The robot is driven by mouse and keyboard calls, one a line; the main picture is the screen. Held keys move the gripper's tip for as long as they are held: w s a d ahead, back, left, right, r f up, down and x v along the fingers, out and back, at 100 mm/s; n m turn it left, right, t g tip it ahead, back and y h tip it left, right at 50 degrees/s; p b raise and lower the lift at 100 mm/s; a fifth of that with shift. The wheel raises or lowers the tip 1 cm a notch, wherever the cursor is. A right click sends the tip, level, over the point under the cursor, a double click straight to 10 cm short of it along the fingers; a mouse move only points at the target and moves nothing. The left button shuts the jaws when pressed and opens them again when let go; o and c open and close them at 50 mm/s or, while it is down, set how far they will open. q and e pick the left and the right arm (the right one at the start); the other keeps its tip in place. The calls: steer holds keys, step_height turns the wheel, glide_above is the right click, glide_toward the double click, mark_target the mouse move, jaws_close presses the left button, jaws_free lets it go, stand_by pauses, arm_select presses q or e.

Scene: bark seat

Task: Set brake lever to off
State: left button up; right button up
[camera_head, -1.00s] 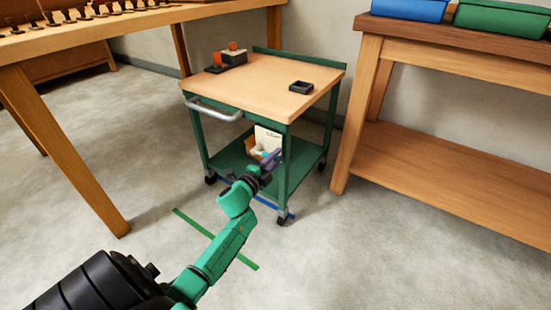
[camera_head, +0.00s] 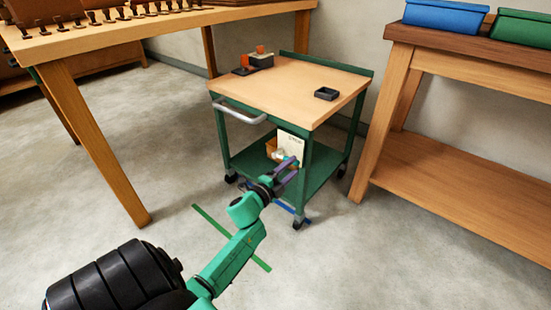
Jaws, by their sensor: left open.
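A green cart (camera_head: 352,142) with a wooden top stands on casters in the middle of the head view. My left gripper (camera_head: 289,166) is open, its purple fingers pointing at the cart's front right leg (camera_head: 304,178). It overlaps the space between top and lower shelf. A white card (camera_head: 292,145) with small lettering and a small pale part are just behind the fingertips. I cannot make out a brake lever for certain; the gripper may hide it. Contact with the cart cannot be told. My right gripper is not in view.
A silver handle (camera_head: 240,113) sticks out from the cart's front left. Orange and black blocks (camera_head: 259,58) and a small black tray (camera_head: 326,93) lie on its top. Workbenches stand left (camera_head: 97,147) and right (camera_head: 455,187). Open floor (camera_head: 380,260) lies in front.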

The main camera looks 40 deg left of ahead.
arm_select(q)
steer(key=s+p, duration=0.2)
steer(key=s, duration=0.9)
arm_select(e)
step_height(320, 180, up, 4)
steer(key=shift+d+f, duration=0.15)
arm_select(q)
steer(key=shift+d, duration=0.1)
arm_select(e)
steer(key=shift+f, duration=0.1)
